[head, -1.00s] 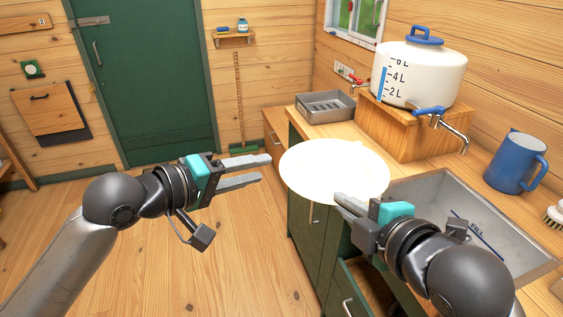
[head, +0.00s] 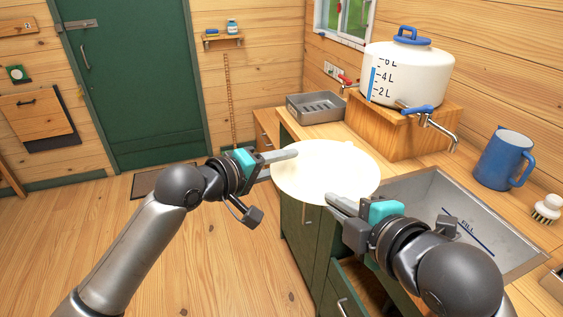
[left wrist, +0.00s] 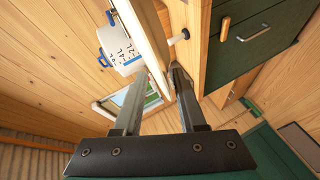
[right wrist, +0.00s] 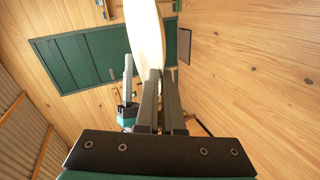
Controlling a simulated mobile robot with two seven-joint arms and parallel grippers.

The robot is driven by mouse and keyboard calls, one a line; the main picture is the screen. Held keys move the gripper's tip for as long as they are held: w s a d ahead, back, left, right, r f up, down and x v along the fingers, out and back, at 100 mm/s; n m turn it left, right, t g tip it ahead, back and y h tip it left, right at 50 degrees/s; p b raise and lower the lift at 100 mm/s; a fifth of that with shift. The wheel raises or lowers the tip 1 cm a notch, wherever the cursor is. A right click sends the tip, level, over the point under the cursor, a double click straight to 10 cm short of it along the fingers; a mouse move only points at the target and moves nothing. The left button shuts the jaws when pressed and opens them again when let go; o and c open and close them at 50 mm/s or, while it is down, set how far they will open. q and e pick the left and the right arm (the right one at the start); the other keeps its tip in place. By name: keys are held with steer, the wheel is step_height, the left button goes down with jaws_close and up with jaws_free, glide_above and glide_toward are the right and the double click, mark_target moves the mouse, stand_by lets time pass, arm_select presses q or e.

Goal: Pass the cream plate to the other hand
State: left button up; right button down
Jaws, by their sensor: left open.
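The cream plate (head: 325,172) is held roughly level in the air, in front of the counter. My right gripper (head: 335,203) is shut on its near rim; the right wrist view shows the plate (right wrist: 146,35) edge-on between the close fingers. My left gripper (head: 280,164) is open at the plate's left rim. In the head view its upper finger overlaps that rim and the lower finger is partly hidden by the plate. In the left wrist view the fingers (left wrist: 158,100) are spread, with a pale strip between them. Contact with the left fingers cannot be told.
A metal sink (head: 465,215) is right of my right gripper. Behind stand a grey tray (head: 316,107) and a white water tank (head: 408,75) on a wooden box. A blue mug (head: 503,160) and a brush (head: 547,207) are far right. Open floor lies left of the cabinet.

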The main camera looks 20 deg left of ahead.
steer(key=shift+r, duration=0.1)
arm_select(q)
steer(key=c, duration=0.6)
jaws_close()
steer(key=shift+d+r, duration=0.2)
arm_select(e)
steer(key=shift+s+f, duration=0.1)
steer(key=shift+f, duration=0.15)
arm_select(q)
steer(key=shift+a, duration=0.15)
arm_select(e)
steer(key=c, duration=1)
jaws_free()
steer(key=shift+r, duration=0.1)
steer(key=shift+o, duration=0.2)
arm_select(q)
steer(key=shift+f, duration=0.1)
